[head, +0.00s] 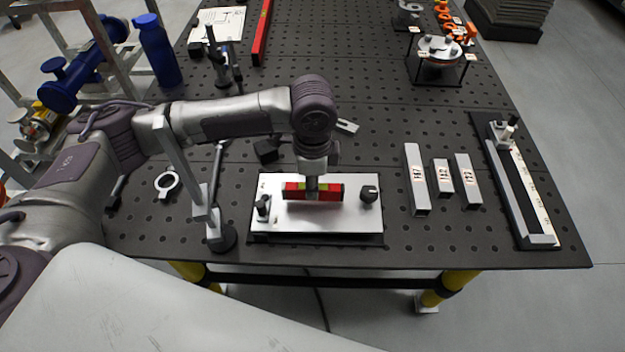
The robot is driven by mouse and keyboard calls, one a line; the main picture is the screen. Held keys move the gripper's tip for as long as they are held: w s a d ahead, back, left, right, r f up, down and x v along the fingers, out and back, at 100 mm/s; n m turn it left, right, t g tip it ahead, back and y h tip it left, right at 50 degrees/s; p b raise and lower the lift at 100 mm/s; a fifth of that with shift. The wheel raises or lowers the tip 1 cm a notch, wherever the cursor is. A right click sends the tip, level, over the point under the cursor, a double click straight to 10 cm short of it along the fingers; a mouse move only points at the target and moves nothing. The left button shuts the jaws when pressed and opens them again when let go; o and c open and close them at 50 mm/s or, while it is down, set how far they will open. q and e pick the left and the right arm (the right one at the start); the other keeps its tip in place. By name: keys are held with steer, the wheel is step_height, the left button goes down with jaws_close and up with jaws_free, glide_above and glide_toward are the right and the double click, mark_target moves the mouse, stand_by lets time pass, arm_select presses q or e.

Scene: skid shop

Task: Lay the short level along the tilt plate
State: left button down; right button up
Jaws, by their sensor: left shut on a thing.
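The tilt plate (330,220) is a flat silver plate on a dark base near the table's front edge, with a black knob at each side. My left gripper (312,192) points down from above and is shut on the middle of the level. The level is at or just above the plate's surface; I cannot tell if it touches. The fingertips partly hide the level's middle. My right gripper is not in view.
The perforated dark table (330,258) holds several square tubes (415,180) right of the plate and a long rail fixture (520,185) at the right edge. A post stand (222,235) stands left of the plate. A long red level (262,35) and blue bottle (157,50) are farther back.

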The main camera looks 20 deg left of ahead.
arm_select(q)
steer(key=shift+f, duration=0.65)
steer(key=c, duration=0.9)
jaws_free()
steer(key=shift+c, duration=0.2)
steer(key=shift+o, duration=0.2)
steer(key=shift+o, duration=1)
steer(key=shift+r, duration=0.1)
